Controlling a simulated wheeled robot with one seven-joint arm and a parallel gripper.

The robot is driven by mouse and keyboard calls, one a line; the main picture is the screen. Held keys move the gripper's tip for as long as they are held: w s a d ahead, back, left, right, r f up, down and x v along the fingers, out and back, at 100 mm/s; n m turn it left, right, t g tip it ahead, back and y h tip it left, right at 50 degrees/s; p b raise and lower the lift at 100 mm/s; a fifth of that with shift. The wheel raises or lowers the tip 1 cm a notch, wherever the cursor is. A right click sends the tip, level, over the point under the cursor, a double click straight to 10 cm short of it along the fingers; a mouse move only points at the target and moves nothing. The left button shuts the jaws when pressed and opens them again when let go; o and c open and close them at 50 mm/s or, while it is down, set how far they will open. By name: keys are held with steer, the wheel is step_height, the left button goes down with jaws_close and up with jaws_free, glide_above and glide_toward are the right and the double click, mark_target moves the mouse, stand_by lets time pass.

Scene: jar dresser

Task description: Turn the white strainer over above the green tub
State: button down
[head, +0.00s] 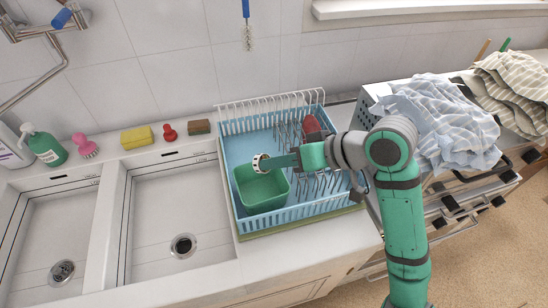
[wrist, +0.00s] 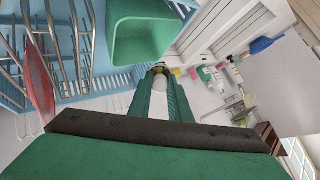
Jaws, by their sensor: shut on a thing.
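The green tub (head: 262,205) stands in the left part of the blue dish rack; its open top faces up. My gripper (head: 268,163) reaches in from the right and is shut on the small white strainer (head: 258,165). The strainer is over the tub's far side, its light round rim showing; which way its bowl faces is too small to tell. In the wrist view, the green fingers close together on the strainer (wrist: 160,69), of which only a small light and dark part shows. The tub (wrist: 120,50) appears beside the fingertips there.
The blue dish rack (head: 240,226) has wire prongs and a red dish (head: 312,126) behind my gripper. Two sink basins (head: 180,215) lie to the left. A yellow sponge (head: 137,138) and a red stopper (head: 169,132) sit on the back ledge. Crumpled cloth (head: 435,115) is at right.

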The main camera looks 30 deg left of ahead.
mark_target(259, 156)
steer(key=shift+d+f+y, duration=0.25)
steer(key=shift+f+y, duration=0.15)
steer(key=shift+y, duration=0.5)
steer(key=shift+w+d+f+g+y, duration=0.1)
steer(key=shift+f+y, duration=0.2)
steer(key=shift+y, duration=0.35)
steer(key=shift+s+d+f+g+y, duration=0.1)
steer(key=shift+f+y, duration=0.2)
steer(key=shift+y, duration=0.3)
steer(key=shift+w+d+f+g+y, duration=0.1)
steer(key=shift+f+y, duration=0.2)
steer(key=shift+y, duration=0.35)
